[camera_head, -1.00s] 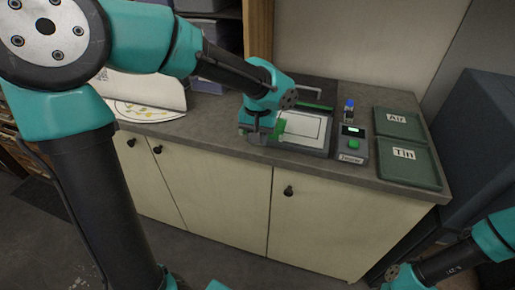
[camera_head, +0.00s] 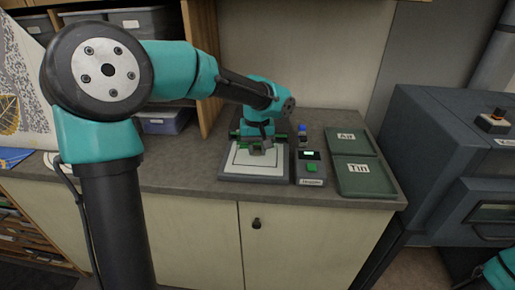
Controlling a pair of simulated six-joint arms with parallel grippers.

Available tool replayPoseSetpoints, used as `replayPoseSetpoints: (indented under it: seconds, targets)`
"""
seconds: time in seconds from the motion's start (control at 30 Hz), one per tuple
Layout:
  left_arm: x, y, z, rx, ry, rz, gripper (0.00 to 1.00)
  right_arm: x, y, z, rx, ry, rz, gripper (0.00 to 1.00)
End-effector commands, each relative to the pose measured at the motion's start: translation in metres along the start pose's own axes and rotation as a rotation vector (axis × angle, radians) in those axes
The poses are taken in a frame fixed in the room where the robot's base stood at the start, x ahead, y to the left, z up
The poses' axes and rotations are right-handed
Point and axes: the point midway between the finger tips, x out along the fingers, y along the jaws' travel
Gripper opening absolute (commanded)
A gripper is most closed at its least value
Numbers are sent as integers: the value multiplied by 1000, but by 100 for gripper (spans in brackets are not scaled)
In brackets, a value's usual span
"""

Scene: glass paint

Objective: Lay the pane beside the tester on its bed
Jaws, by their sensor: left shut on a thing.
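The bed (camera_head: 238,173) is a grey block with a white top and a black square outline, on the counter. The tester (camera_head: 310,182), a small grey box with a green button and lit display, stands just right of it. My left gripper (camera_head: 257,148) is over the back middle of the bed, pointing down and shut on the pane. The pane is clear or very thin; its edges are hard to make out, and I cannot tell whether it touches the bed. My right gripper is out of view; only part of that arm shows at bottom right.
A small blue-capped bottle (camera_head: 302,133) stands behind the tester. Two green trays, Air (camera_head: 370,147) and Tin (camera_head: 388,184), lie to the right. A dark machine (camera_head: 450,150) stands beyond the counter's right end. The counter left of the bed is clear.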

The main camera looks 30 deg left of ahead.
Motion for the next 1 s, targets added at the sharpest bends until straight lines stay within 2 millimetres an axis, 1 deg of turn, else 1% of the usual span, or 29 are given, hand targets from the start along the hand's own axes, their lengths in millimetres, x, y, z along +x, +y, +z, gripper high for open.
replayPoseSetpoints:
  seconds: [0.53,0.7,1.0]
  targets:
    - [42,0,0,0,-2,0,0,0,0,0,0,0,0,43]
    - [46,0,0,0,-1,0,0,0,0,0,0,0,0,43]
    - [46,0,0,1,-1,1,0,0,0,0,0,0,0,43]
